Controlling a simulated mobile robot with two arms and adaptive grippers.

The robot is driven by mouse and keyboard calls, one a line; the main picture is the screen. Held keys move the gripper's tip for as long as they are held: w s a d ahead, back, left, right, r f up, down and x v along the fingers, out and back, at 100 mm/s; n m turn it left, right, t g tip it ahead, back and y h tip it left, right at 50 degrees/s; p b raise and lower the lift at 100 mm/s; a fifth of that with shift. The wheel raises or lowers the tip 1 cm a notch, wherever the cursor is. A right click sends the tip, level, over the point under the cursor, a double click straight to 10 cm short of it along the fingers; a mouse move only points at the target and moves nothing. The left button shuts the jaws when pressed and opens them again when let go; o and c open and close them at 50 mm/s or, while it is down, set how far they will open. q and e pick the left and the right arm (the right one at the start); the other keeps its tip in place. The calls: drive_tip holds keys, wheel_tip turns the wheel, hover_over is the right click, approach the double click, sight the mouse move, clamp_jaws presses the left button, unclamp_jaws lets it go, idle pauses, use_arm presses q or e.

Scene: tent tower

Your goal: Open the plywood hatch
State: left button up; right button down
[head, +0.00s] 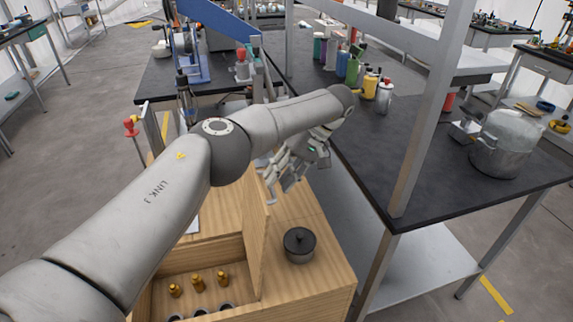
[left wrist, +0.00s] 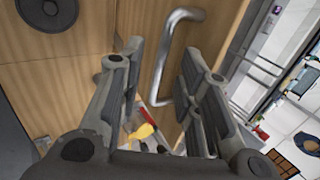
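The plywood hatch (head: 256,240) stands about upright on the plywood cabinet (head: 325,262), with the open compartment to its left. In the left wrist view its panel (left wrist: 222,28) carries a bent metal bar handle (left wrist: 168,58). My left gripper (head: 273,180) is at the hatch's far upper end. In the left wrist view the gripper (left wrist: 160,65) has its fingers apart, with the handle showing between them. It is not shut on the handle; whether a finger touches it I cannot tell. My right gripper is not in view.
A dark lidded pot (head: 299,244) stands on the cabinet top right of the hatch. Several amber bottles (head: 197,284) stand in the compartment. A dark workbench (head: 365,150) with a metal post (head: 425,120) is close on the right. A large metal pot (head: 500,143) stands on it.

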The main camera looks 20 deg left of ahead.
use_arm(q)
drive_tip(key=shift+s+r+v, duration=0.1)
drive_tip(key=shift+s+v, duration=0.05)
drive_tip(key=shift+v, duration=1.1)
drive_tip(key=shift+s+r+v, duration=0.1)
drive_tip(key=shift+v, duration=1.15)
drive_tip(key=shift+a, duration=0.2)
